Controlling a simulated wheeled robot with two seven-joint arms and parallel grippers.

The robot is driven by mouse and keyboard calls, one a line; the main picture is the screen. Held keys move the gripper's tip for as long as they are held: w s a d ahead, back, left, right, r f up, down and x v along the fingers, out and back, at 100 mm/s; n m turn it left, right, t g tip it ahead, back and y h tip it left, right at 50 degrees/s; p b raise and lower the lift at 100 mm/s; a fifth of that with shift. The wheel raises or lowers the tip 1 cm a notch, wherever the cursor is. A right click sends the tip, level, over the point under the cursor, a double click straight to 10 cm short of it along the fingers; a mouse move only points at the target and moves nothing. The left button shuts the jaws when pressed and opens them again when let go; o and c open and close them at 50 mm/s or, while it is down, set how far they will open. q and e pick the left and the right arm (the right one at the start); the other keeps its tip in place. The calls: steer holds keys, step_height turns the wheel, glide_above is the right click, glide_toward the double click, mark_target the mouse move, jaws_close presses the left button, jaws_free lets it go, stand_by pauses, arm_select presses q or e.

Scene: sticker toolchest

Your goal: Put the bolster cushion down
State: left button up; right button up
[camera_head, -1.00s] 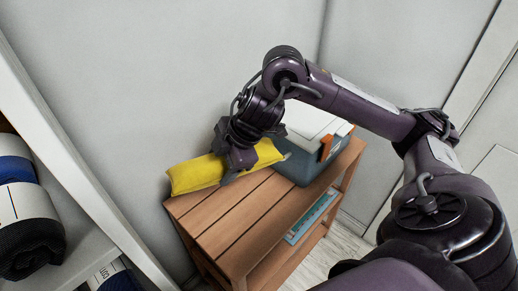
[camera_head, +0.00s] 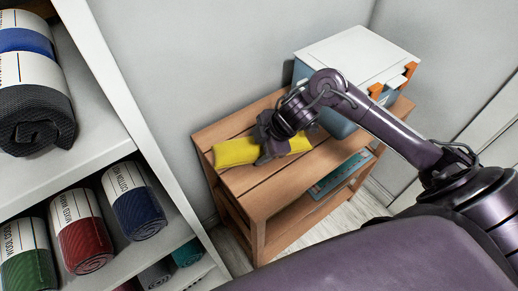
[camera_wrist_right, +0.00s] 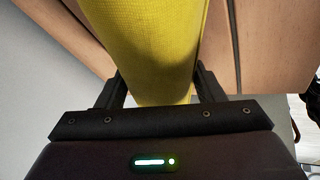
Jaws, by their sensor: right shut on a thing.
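The yellow bolster cushion (camera_head: 237,152) lies along the back left part of the slatted wooden bench top (camera_head: 262,178), close to the wall. My right gripper (camera_head: 272,148) is over its middle and shut on it. In the right wrist view the cushion (camera_wrist_right: 145,45) runs between the two fingers of my right gripper (camera_wrist_right: 155,90), with wooden slats behind it. The cushion looks to be at the bench top, but I cannot tell whether its whole underside touches. The gripper hides the cushion's middle in the head view. My left gripper is not in view.
A cool box (camera_head: 345,52) with a white lid and orange latches stands on the bench right of the cushion. A white shelf (camera_head: 100,155) with rolled mats is at the left. The bench's front slats are bare. A blue item (camera_head: 340,175) lies on the lower shelf.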

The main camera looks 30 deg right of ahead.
steer(key=shift+f, duration=0.65)
steer(key=o, duration=0.9)
steer(key=shift+f, duration=0.15)
steer(key=shift+o, duration=0.2)
steer(key=shift+s+r, duration=0.1)
steer(key=shift+r, duration=0.2)
steer(key=p+v, duration=0.1)
steer(key=v, duration=1)
steer(key=shift+s+r, duration=0.15)
steer(key=shift+r, duration=0.2)
steer(key=shift+d, duration=0.15)
